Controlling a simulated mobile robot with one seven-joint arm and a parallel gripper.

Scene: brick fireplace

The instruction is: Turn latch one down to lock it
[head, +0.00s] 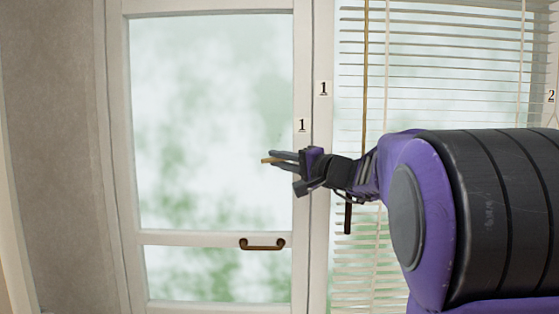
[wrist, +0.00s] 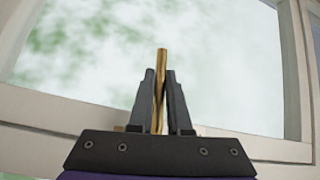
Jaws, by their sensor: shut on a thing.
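My gripper (head: 274,160) is in front of the right edge of the white-framed glass door (head: 125,130), just below a label "1" (head: 302,125). Its fingers point left and are shut on a thin brass bar, which I take to be the lever of latch one (head: 265,161). In the head view only a short brass end shows past the fingertips, lying about level. In the wrist view the brass bar (wrist: 162,62) stands between the two dark fingers of my gripper (wrist: 160,78) and sticks out beyond them. The latch's mount is hidden behind my gripper.
A brown pull handle (head: 262,244) is on the door's lower rail. Another label "1" (head: 323,88) is on the post to the right. White blinds (head: 440,70) with a hanging rod cover the window there, and a label "2" (head: 550,96) shows at the far right.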

